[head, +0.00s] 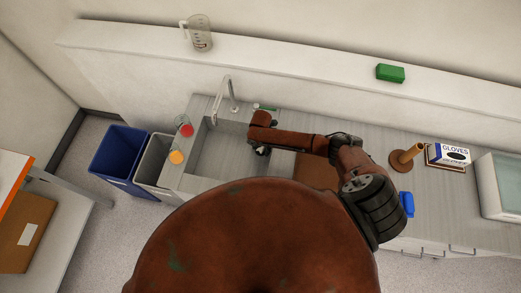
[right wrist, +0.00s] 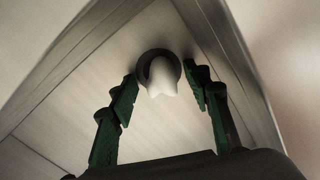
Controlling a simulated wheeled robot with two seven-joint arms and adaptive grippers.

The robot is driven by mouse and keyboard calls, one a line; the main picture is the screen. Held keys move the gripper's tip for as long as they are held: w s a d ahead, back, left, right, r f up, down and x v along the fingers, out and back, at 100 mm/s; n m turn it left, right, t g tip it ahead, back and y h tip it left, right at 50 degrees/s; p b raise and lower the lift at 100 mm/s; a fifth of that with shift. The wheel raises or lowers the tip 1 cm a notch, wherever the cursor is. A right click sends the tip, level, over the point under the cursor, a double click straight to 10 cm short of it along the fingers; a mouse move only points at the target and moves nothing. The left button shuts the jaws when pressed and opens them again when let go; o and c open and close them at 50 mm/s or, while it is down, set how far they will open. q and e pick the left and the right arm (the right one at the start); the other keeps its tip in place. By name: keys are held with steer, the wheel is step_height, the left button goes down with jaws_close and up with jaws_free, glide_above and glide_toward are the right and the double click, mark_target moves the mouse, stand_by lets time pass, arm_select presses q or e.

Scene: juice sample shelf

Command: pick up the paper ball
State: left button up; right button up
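The paper ball shows as a white piece (right wrist: 162,80) in the right wrist view. It sits at a dark round ring (right wrist: 147,60), which looks like the drain, on the sink floor. My right gripper (right wrist: 163,84) has its two green fingers spread, one on each side of the paper ball, with gaps between; how far above it the tips are I cannot tell. In the head view my right gripper (head: 262,150) reaches down into the sink (head: 220,160) and hides the ball. My left gripper is not in view.
The sink walls (right wrist: 65,70) close in around the gripper. A faucet (head: 228,92) stands behind the sink. Red (head: 187,130) and orange (head: 177,157) juice samples stand at its left rim. Blue (head: 118,155) and grey (head: 152,160) bins are further left. A glove box (head: 456,154) stands at the right.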

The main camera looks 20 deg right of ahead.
steer(key=c, duration=0.7)
steer(key=shift+r, duration=0.1)
steer(key=shift+c, duration=0.2)
